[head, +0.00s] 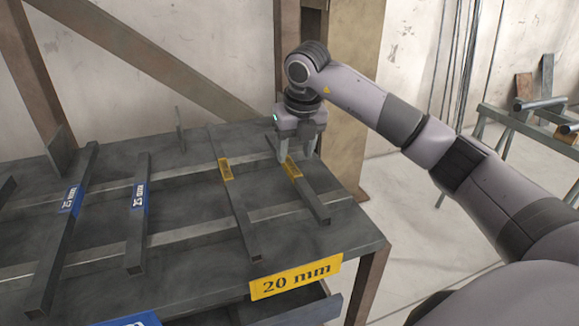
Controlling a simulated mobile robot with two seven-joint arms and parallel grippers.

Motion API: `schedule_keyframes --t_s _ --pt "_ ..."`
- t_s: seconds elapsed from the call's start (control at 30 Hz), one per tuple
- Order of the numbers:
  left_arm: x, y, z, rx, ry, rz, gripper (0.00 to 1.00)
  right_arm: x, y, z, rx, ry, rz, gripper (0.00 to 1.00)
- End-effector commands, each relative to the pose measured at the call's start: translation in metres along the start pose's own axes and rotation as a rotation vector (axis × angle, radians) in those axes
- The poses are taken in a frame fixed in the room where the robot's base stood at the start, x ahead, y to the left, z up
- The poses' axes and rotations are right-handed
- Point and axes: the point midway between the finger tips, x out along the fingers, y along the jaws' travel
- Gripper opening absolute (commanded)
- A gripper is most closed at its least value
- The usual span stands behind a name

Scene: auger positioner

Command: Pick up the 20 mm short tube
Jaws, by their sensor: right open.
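The 20 mm short tube (313,202) is a dark square tube with a yellow label, the rightmost on the rack table. It lies across two raised rails. My right gripper (296,157) points down over the far part of this tube, behind the label. Its jaws are open, with one finger to each side of the tube as seen here. I cannot tell whether the fingers touch it. My left gripper is not in view.
A longer yellow-labelled tube (239,216) lies just left. Two blue-labelled tubes, one long (53,250) and one shorter (137,233), lie further left. The table (200,275) has a yellow "20 mm" sign (296,278) on its front edge. A steel post (288,60) stands behind the gripper.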

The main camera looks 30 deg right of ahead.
Motion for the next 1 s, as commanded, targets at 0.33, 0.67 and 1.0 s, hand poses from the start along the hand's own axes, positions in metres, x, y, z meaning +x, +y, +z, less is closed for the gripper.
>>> schedule_keyframes --t_s 0.33,0.67,1.0 --pt "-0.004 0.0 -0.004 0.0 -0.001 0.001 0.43 0.042 0.002 0.0 -0.001 0.0 0.001 0.51" --pt "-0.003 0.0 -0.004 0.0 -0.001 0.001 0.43 0.042 0.002 0.0 -0.001 -0.001 0.001 0.12" --pt "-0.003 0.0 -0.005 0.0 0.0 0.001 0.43 0.041 0.002 0.001 -0.001 -0.003 0.002 0.0"
